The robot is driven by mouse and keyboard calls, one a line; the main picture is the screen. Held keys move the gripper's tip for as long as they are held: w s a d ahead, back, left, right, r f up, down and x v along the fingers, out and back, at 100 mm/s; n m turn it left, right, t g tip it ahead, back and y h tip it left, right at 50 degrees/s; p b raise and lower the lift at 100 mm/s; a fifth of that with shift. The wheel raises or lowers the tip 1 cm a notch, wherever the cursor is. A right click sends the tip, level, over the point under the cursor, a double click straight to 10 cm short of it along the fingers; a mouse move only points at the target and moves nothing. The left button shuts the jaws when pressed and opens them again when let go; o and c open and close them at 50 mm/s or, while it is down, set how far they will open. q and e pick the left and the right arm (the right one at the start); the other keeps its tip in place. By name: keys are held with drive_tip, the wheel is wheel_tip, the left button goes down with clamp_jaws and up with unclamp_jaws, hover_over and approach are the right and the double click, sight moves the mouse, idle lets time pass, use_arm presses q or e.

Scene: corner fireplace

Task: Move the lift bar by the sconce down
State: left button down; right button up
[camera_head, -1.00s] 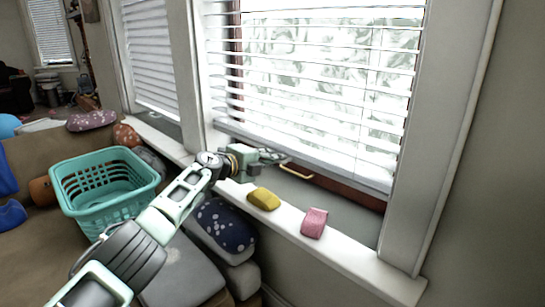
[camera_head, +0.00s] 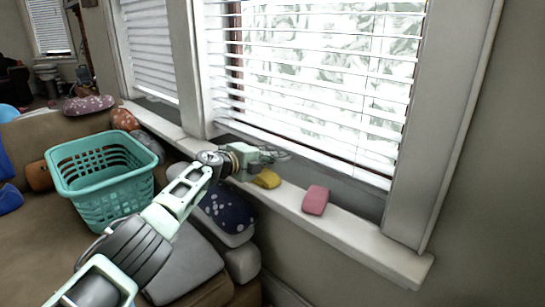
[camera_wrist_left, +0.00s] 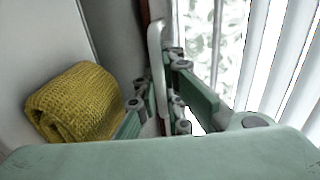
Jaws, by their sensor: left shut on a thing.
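My left gripper (camera_head: 274,154) is at the window, just above the sill, and in the left wrist view (camera_wrist_left: 180,95) its fingers are shut on the lift bar. The lift bar (camera_wrist_left: 156,60) is a pale, slim bar between the fingers, with a narrow red-brown strip behind it. In the head view the bar is hidden or too small to make out at the gripper. No sconce shows. My right gripper is out of view.
A yellow cloth (camera_head: 267,179) lies on the white sill (camera_head: 375,245) just below the gripper; it is also in the wrist view (camera_wrist_left: 78,103). A pink cloth (camera_head: 315,200) lies further right. White blinds (camera_head: 320,75) hang close above. A teal basket (camera_head: 103,180) stands left.

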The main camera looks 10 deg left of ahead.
use_arm(q)
drive_tip(key=shift+f, duration=0.15)
drive_tip(key=c, duration=1.8)
unclamp_jaws()
drive_tip(key=shift+s+a+r, duration=0.1)
drive_tip(key=shift+r, duration=0.1)
drive_tip(key=shift+c, duration=0.2)
